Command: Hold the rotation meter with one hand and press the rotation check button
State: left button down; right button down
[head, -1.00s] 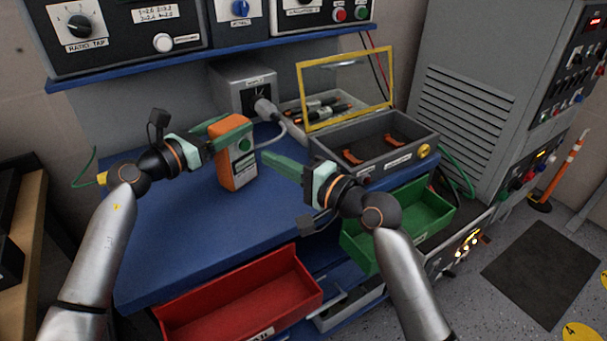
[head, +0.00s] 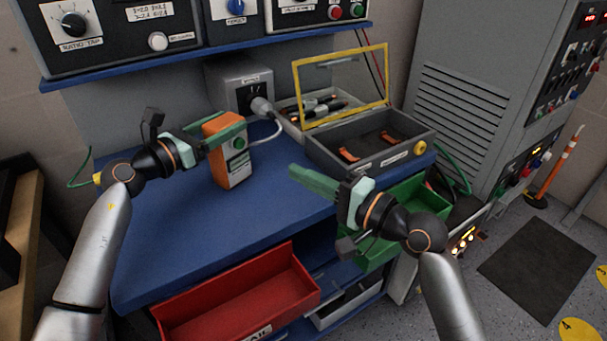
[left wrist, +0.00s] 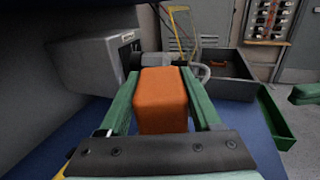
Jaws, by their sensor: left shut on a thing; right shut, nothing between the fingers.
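The rotation meter (head: 229,165) is an orange and grey box standing upright on the blue bench, with a round green button (head: 239,143) on its front face. My left gripper (head: 232,132) is shut on the meter near its top. In the left wrist view the meter's orange top (left wrist: 161,98) sits between the two green fingers. My right gripper (head: 300,176) is shut and empty, apart from the meter, to its right above the bench's front edge. A grey cable runs behind the meter to a grey socket box (head: 228,85).
A grey case (head: 375,160) with a raised yellow-framed lid (head: 342,85) stands at the back right. A red drawer (head: 240,300) and a green drawer (head: 418,205) stand open at the front. The bench surface (head: 180,225) before the meter is clear.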

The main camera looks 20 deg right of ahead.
pick_arm(q)
grip_release()
dwell(0.3)
